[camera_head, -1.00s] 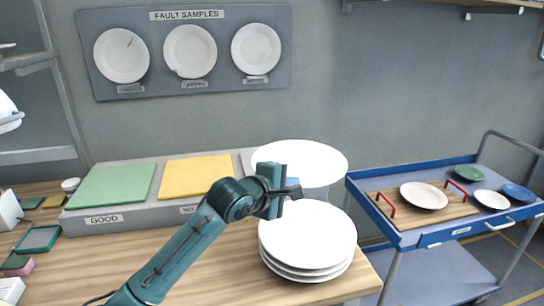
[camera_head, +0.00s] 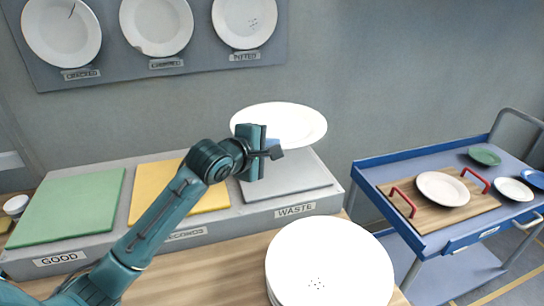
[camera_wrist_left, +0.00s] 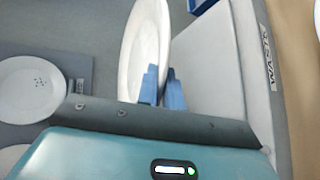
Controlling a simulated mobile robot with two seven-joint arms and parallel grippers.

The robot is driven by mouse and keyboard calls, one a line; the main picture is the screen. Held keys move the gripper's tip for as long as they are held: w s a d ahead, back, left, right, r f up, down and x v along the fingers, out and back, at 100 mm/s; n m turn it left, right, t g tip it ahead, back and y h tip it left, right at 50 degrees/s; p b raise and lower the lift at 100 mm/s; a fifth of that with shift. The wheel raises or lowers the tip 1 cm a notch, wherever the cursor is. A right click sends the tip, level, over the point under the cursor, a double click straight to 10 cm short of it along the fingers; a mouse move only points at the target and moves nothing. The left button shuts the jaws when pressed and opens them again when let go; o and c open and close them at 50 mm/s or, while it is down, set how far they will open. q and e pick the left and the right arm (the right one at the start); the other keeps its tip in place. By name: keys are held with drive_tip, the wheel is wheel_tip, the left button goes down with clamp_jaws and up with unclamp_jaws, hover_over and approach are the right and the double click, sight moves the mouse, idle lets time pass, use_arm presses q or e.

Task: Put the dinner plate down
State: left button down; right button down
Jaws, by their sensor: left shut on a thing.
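My left gripper (camera_head: 272,150) is shut on the near edge of a white dinner plate (camera_head: 290,122). The plate is held roughly level, above and toward the back of the grey pad (camera_head: 290,182) labelled WASTE. In the left wrist view the blue fingertips (camera_wrist_left: 163,88) pinch the plate (camera_wrist_left: 146,40), which shows nearly edge-on beside the grey pad (camera_wrist_left: 206,62). The gap between plate and pad is hard to judge. My right gripper is not in view.
The yellow pad (camera_head: 160,192) and green pad (camera_head: 70,208) lie left of the grey one. A plate stack (camera_head: 330,265), its top plate marked with dark pits, stands in front. A blue cart (camera_head: 430,240) is at right; the fault sample board (camera_head: 110,70) hangs behind.

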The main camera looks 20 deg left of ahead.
sight(270, 190)
use_arm(q)
drive_tip(key=shift+w+a, duration=0.1)
drive_tip(key=shift+w, duration=0.05)
wheel_tip(270, 190, down, 10)
drive_tip(key=shift+r, duration=0.25)
idle(0.3)
drive_tip(key=c, duration=2)
unclamp_jaws()
drive_tip(key=shift+f, duration=0.35)
drive_tip(key=shift+o, duration=0.9)
drive_tip(key=shift+r, duration=0.1)
